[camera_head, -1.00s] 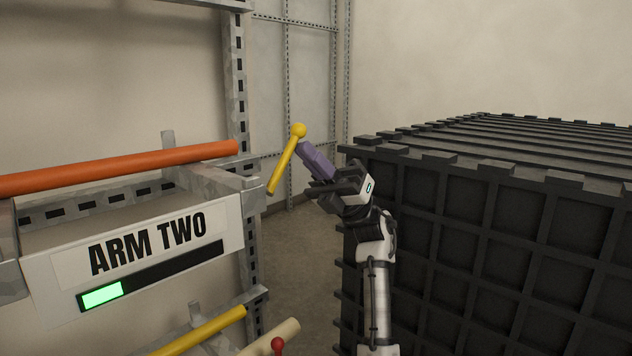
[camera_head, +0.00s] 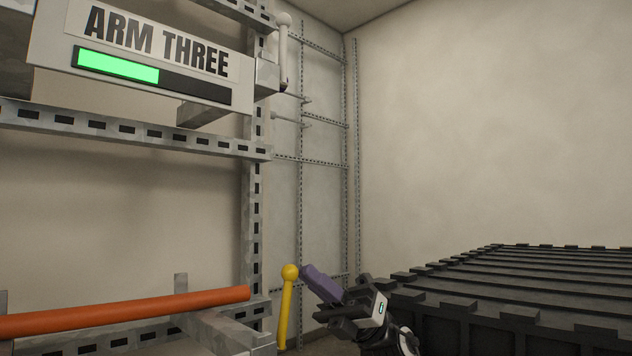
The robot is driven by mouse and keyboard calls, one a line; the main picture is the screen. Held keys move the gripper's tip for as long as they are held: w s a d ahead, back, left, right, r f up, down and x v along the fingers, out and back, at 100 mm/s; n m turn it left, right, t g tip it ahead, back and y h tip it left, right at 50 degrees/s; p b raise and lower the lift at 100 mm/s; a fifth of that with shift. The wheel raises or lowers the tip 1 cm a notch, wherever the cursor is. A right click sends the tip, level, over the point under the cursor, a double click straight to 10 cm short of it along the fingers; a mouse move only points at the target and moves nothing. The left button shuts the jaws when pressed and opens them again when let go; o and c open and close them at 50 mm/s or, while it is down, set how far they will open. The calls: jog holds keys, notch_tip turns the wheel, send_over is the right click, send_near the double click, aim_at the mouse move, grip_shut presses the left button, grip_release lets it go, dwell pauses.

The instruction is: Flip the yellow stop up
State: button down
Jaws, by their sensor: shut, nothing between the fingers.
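The yellow stop (camera_head: 286,312) is a thin rod with a ball on its top end. It stands nearly upright at the right end of the lower rack arm, ball up, leaning slightly right. My gripper (camera_head: 309,272) is just right of the ball, its purple fingers shut and empty, pointing up and left. The fingertips are very close to the ball; I cannot tell whether they touch. The stop's lower end is close to the frame's bottom edge.
An orange pipe (camera_head: 125,309) lies on the lower rack arm. Above is the ARM THREE sign (camera_head: 155,45) with a partly green bar, and a white upright lever (camera_head: 283,50) at its right end. A black ribbed crate (camera_head: 520,290) fills the lower right.

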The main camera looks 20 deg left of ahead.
notch_tip(320, 180, up, 18)
jog(key=p, duration=0.2)
jog(key=shift+f, duration=0.1)
dwell(0.4)
